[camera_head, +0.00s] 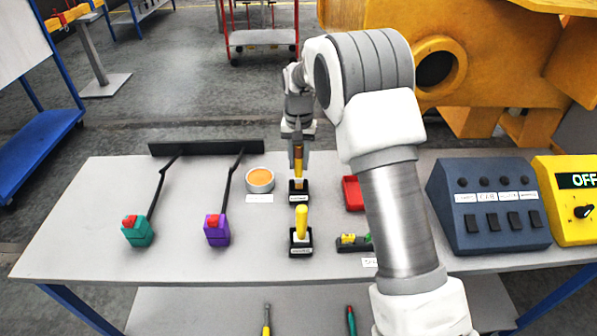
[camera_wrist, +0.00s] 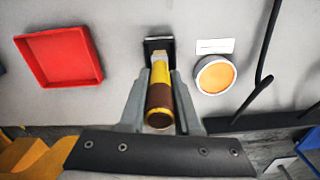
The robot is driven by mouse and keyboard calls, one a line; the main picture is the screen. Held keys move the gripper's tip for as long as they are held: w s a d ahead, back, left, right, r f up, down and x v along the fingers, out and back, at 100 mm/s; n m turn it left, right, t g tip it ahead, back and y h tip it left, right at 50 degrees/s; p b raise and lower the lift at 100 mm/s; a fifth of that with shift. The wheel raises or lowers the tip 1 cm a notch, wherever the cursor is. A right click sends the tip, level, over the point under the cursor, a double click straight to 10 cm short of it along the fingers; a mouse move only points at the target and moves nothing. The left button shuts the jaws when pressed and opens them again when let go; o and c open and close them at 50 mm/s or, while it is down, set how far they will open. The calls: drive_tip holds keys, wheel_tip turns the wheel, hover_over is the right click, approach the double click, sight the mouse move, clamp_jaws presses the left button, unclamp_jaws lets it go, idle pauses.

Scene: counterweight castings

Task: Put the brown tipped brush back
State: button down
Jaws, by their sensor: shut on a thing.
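The brown tipped brush (camera_head: 298,168) is upright in my gripper (camera_head: 299,152), over the rear black holder (camera_head: 299,196). In the wrist view, its yellow handle and brown end (camera_wrist: 160,98) are between the two grey fingers of my gripper (camera_wrist: 160,100). Its pale lower part meets the black holder (camera_wrist: 158,43) in the picture; I cannot tell whether it is seated inside or just above. A second brush, all yellow on its handle (camera_head: 301,222), stands in the front black holder (camera_head: 301,249).
A round tin with orange content (camera_head: 260,180) is left of the rear holder. A red tray (camera_head: 352,194) is at its right, partly behind my arm. Teal (camera_head: 137,232) and purple (camera_head: 217,230) blocks with black rods are at left. A blue switch box (camera_head: 487,205) is at right.

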sight(299, 176)
drive_tip(key=shift+f, duration=2.05)
drive_tip(key=shift+f, duration=0.1)
drive_tip(key=c, duration=0.6)
unclamp_jaws()
wheel_tip(299, 176, up, 12)
drive_tip(key=shift+r, duration=0.25)
